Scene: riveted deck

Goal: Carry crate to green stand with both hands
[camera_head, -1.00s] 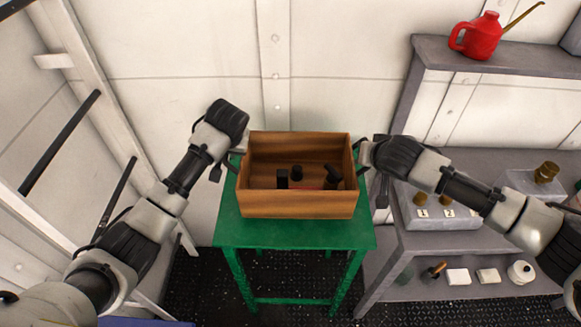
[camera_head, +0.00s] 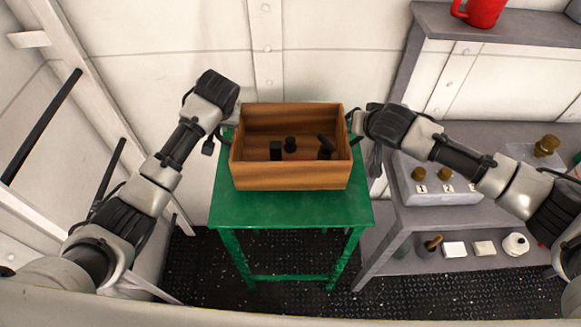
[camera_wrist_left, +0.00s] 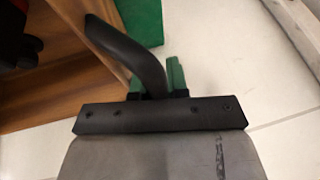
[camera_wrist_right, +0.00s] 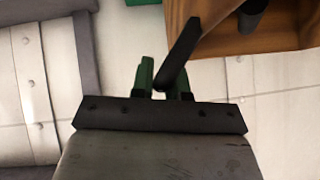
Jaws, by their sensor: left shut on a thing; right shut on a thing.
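A wooden crate (camera_head: 290,176) is at the green stand (camera_head: 290,210), over the back part of its top. I cannot tell whether it rests on the top or hangs just above it. Several dark objects (camera_head: 291,145) are in the crate. My left gripper (camera_head: 232,122) is at the crate's left side, shut on a dark handle (camera_wrist_left: 135,48) in the left wrist view. My right gripper (camera_head: 354,122) is at the right side, shut on the other dark handle (camera_wrist_right: 178,55) in the right wrist view. The crate looks level.
A grey bench (camera_head: 440,213) stands close on the right, with a block of brass knobs (camera_head: 440,190) and small items on its lower shelf. A red can (camera_head: 482,10) is on the upper shelf. A white frame (camera_head: 100,95) stands at the left. The wall is behind the stand.

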